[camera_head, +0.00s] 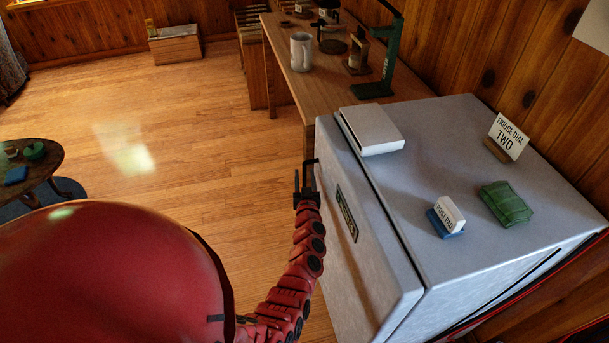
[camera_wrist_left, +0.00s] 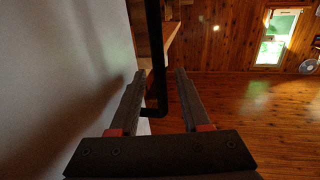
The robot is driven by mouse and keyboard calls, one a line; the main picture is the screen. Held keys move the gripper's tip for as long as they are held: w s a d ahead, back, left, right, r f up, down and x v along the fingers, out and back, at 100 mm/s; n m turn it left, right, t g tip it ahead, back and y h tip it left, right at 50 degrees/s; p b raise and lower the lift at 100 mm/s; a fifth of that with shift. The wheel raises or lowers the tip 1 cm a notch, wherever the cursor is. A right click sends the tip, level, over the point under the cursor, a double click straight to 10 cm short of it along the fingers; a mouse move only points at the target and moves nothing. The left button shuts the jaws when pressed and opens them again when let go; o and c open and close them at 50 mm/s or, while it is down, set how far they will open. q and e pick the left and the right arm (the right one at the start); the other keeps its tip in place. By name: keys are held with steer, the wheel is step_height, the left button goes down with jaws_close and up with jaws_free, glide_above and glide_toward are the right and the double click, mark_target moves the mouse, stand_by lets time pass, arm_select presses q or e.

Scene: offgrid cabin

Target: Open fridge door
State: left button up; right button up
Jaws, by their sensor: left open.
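The white fridge (camera_head: 480,190) stands at the right in the head view, its door (camera_head: 350,230) facing left. A thin dark seam runs between door and body, and the door looks shut. The door's black bar handle (camera_wrist_left: 157,50) bends toward the door at its near end in the left wrist view. My left gripper (camera_head: 305,187) is open beside the door's far part. In the left wrist view my left gripper (camera_wrist_left: 154,90) has one finger on each side of the handle bar. Whether either finger touches it I cannot tell. My right gripper is not in view.
A wooden bench (camera_head: 320,85) stands beyond. The floor (camera_head: 190,130) left of the door is clear.

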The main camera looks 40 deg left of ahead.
arm_select(q)
steer(key=shift+w+a+r, duration=0.1)
steer(key=shift+w+a, duration=0.25)
steer(key=shift+w, duration=0.05)
jaws_close()
stand_by(1.3)
